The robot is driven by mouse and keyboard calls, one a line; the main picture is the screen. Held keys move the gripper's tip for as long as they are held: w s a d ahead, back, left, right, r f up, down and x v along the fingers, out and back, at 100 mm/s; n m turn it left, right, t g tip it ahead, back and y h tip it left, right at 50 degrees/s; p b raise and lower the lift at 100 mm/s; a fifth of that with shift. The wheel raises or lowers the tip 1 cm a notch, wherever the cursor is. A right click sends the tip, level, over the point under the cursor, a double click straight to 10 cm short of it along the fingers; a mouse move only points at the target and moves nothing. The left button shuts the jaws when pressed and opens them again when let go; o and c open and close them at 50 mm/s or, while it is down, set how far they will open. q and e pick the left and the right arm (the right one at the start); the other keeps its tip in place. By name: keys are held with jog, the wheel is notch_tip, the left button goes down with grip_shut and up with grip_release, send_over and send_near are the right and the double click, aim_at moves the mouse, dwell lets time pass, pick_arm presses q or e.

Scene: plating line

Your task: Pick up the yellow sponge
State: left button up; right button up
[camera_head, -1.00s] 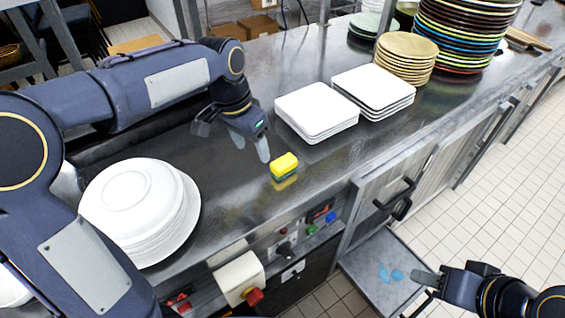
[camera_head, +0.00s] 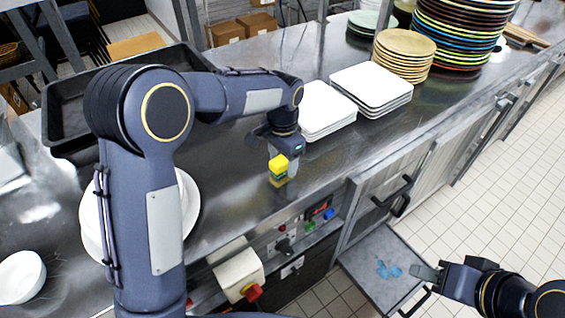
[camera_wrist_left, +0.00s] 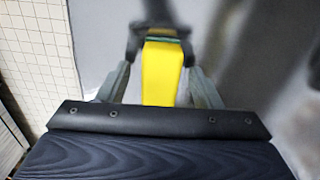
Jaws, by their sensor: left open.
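In the left wrist view, the sponge (camera_wrist_left: 161,75) lies between the two fingers of the open left gripper (camera_wrist_left: 160,88), with a narrow gap on each side. My right gripper (camera_head: 428,273) is at the lower right, away from the counter top; its jaw opening is unclear.
White square plates (camera_head: 325,112) stand just behind my left gripper, with another square stack (camera_head: 372,86) beside them. Round white plates (camera_head: 188,205) are partly hidden behind my left arm. A control panel with a red knob (camera_head: 253,293) is on the counter front.

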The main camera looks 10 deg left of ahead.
pick_arm(q)
jog(key=shift+f, duration=0.2)
jog(key=c, duration=1)
jog(key=shift+c, duration=0.2)
jog(key=shift+r, duration=0.1)
jog(key=shift+r, duration=0.55)
jog(key=s+d+r+b, duration=0.1)
jog(key=s+d+r, duration=0.7)
jog(key=d+r, duration=0.3)
jog(key=shift+d+r, duration=0.25)
jog(key=shift+r, duration=0.15)
